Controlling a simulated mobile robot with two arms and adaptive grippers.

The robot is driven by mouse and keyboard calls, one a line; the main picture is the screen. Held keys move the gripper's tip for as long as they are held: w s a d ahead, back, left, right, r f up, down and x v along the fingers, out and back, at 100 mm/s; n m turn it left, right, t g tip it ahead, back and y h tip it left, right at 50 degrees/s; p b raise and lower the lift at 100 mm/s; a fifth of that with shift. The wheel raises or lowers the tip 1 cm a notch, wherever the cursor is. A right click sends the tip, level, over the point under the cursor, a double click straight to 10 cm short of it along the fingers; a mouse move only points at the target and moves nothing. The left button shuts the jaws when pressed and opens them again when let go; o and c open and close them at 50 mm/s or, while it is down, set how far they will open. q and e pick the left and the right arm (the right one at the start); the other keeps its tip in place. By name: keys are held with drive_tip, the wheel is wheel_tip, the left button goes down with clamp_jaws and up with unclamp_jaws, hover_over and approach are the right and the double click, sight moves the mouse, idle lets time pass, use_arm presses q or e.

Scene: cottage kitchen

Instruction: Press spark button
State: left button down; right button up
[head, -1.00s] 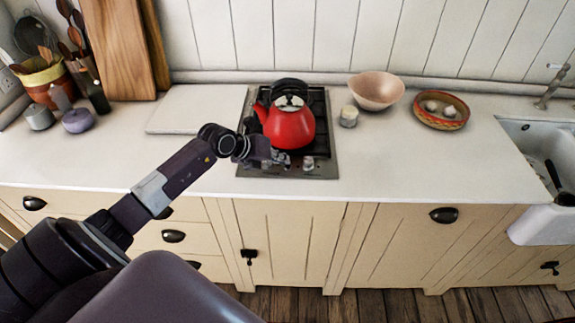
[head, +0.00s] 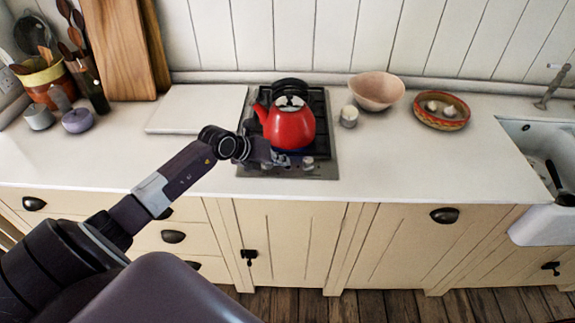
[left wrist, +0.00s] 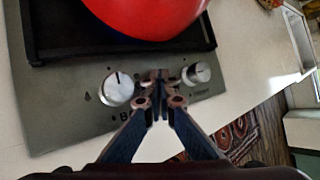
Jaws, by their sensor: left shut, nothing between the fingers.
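The hob (head: 325,130) is set in the white counter with a red kettle (head: 290,127) on its grate. Its steel front panel (left wrist: 60,115) carries a left knob (left wrist: 118,88) and a right knob (left wrist: 196,73). My left gripper (head: 272,158) is over this panel, in front of the kettle. In the left wrist view its shut, empty fingertips (left wrist: 158,77) are between the two knobs, at the panel. The spark button is not visible; the fingertips cover the panel there. A bluish glow shows under the kettle. My right gripper is not in view.
A white board (head: 195,108) lies left of the hob. A small jar (head: 349,116), a pink bowl (head: 377,91) and a patterned bowl (head: 441,110) stand to its right. The sink (head: 545,150) is at the far right. The counter front is clear.

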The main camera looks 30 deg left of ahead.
sight(283, 168)
use_arm(q)
drive_tip(key=shift+r, duration=0.2)
wheel_tip(283, 168, up, 6)
drive_tip(key=p, duration=0.5)
drive_tip(key=shift+r+p, duration=0.15)
drive_tip(key=shift+p, duration=0.2)
idle(0.6)
